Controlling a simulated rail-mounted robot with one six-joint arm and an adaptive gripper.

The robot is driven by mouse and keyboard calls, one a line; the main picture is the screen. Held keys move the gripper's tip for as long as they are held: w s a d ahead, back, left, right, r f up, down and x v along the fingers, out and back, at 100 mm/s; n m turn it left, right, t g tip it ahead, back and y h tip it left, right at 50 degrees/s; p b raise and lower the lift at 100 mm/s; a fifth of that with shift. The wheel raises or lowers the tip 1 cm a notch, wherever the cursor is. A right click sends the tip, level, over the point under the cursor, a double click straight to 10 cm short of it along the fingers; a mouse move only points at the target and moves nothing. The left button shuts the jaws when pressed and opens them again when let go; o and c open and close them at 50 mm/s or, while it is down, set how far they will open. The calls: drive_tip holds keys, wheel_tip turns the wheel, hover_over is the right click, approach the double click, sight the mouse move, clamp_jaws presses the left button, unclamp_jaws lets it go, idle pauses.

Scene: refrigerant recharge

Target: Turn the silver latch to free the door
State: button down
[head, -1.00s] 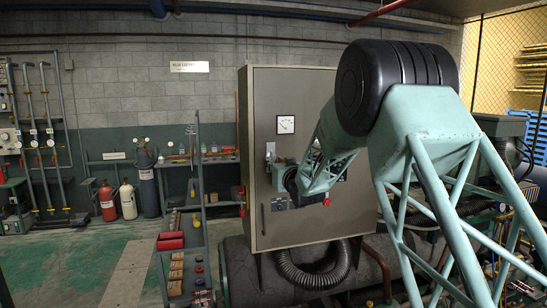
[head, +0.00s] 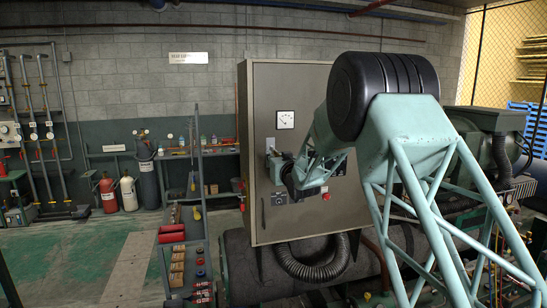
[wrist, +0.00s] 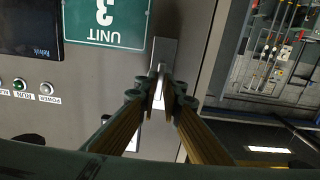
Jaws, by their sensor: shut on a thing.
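The silver latch (wrist: 166,55) sits on the grey cabinet door (wrist: 190,25), near the door's edge. In the wrist view my gripper (wrist: 161,92) has its two fingers closed on the latch's lever, and the fingertips hide part of it. In the head view the latch's plate (head: 270,145) shows at the door's left side, with my gripper (head: 271,160) against it. The cabinet door (head: 310,95) looks shut. The exact turn angle of the lever cannot be told.
The door carries a gauge (head: 286,120), a green UNIT 3 sign (wrist: 105,22), a dark display (wrist: 30,28) and several buttons. A corrugated hose (head: 318,270) hangs under the cabinet. A narrow shelf rack (head: 200,215) stands to its left. Open floor (head: 75,255) lies further left.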

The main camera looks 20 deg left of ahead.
drive_tip(key=shift+n+b, duration=2.2)
drive_tip(key=shift+b, duration=1.1)
drive_tip(key=shift+n+b, duration=1.2)
drive_tip(key=shift+b, duration=0.65)
drive_tip(key=shift+n+b, duration=1)
drive_tip(key=shift+b, duration=0.55)
